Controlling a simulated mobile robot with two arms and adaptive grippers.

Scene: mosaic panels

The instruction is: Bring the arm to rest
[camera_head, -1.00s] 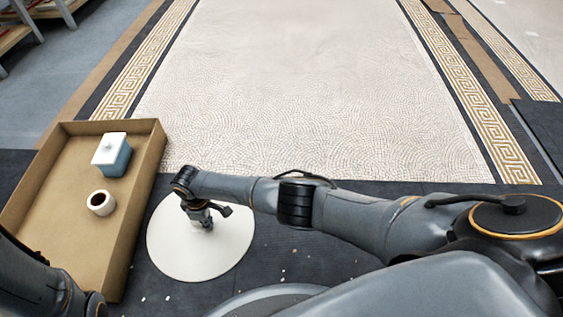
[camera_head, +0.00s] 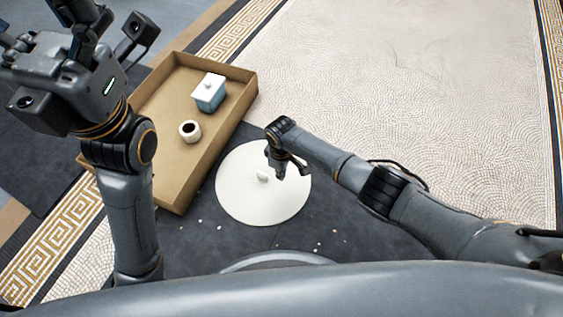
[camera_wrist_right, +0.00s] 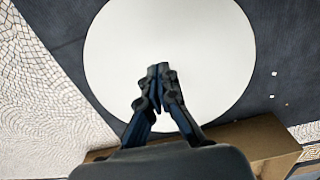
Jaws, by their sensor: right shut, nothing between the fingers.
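My right gripper (camera_head: 274,167) points down over the round white disc (camera_head: 238,203), on my arm coming in from the right. In the right wrist view its fingers (camera_wrist_right: 158,72) are closed together, empty, in front of the white disc (camera_wrist_right: 205,45). A small pale shape shows beside this gripper in the head view; I cannot tell what it is. My left gripper (camera_head: 82,30) is raised at the upper left, its fingers pointing up and partly cut off by the frame, so its opening is unclear.
A tan open tray (camera_head: 208,152) left of the disc holds a blue box with a white lid (camera_head: 209,92) and a cream ring-shaped piece (camera_head: 190,131). Small pale chips lie on the dark floor. A pale mosaic panel (camera_head: 430,110) spreads beyond to the right.

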